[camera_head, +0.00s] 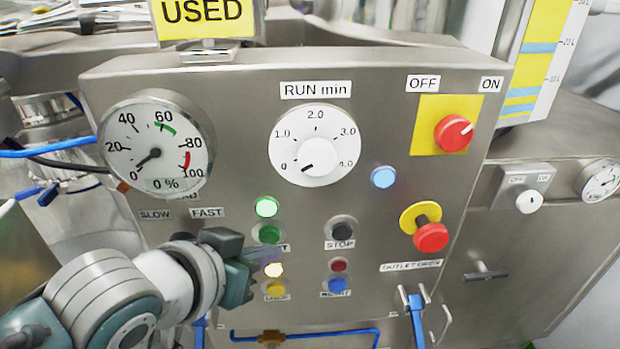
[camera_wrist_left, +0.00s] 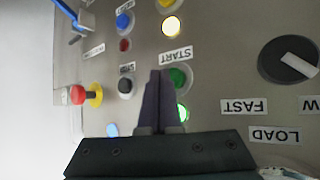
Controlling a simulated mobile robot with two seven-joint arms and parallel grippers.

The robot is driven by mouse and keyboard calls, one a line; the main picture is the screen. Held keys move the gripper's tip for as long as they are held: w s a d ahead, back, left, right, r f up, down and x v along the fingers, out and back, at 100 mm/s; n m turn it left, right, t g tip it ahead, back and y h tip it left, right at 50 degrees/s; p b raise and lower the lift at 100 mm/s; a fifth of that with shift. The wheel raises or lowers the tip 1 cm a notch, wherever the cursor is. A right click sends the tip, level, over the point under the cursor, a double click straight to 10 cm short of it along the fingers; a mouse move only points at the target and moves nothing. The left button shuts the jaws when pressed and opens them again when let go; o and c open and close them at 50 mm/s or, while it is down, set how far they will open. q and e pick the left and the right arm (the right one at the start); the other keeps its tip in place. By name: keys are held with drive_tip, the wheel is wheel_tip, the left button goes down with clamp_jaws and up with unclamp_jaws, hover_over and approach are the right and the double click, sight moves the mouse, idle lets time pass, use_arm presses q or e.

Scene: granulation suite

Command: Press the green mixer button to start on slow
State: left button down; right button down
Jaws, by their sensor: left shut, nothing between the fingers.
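The green button (camera_head: 269,233) is on the steel control panel, under a lit green lamp (camera_head: 266,207). It also shows in the left wrist view (camera_wrist_left: 179,78), by the START label. My left gripper (camera_head: 266,256) is shut and empty, just below the button in the head view. In the left wrist view its closed dark fingers (camera_wrist_left: 160,76) point at the panel between the green button and the black STOP button (camera_wrist_left: 125,86). Contact cannot be told. The black speed knob (camera_wrist_left: 287,59) has a white bar slanting toward the partly cut-off label ending in W; my arm hides it in the head view.
A lit yellow lamp (camera_head: 273,270) and yellow button (camera_head: 275,289) are close to the gripper. The black STOP button (camera_head: 342,231), blue button (camera_head: 338,286) and red mushroom button (camera_head: 431,237) are to the right. A round gauge (camera_head: 156,150) and timer dial (camera_head: 315,145) sit above.

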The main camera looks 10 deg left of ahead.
use_arm(q)
drive_tip(key=shift+s, duration=0.1)
drive_tip(key=s, duration=0.1)
drive_tip(key=s+d+p, duration=0.1)
drive_tip(key=s, duration=0.1)
drive_tip(key=s+p, duration=0.1)
drive_tip(key=s, duration=0.1)
drive_tip(key=shift+d, duration=0.25)
idle(0.8)
drive_tip(key=s+a+r+g+y, duration=0.1)
drive_tip(key=s+a+r+g, duration=0.25)
drive_tip(key=s, duration=0.55)
drive_tip(key=s+a+r+g+y, duration=0.2)
drive_tip(key=s+a+r+g, duration=0.15)
drive_tip(key=s, duration=0.55)
wheel_tip(320, 180, up, 19)
drive_tip(key=p, duration=1.9)
drive_tip(key=shift+f+n, duration=0.2)
drive_tip(key=shift+n, duration=0.2)
drive_tip(key=shift+s+f, duration=0.1)
drive_tip(key=shift+f, duration=0.05)
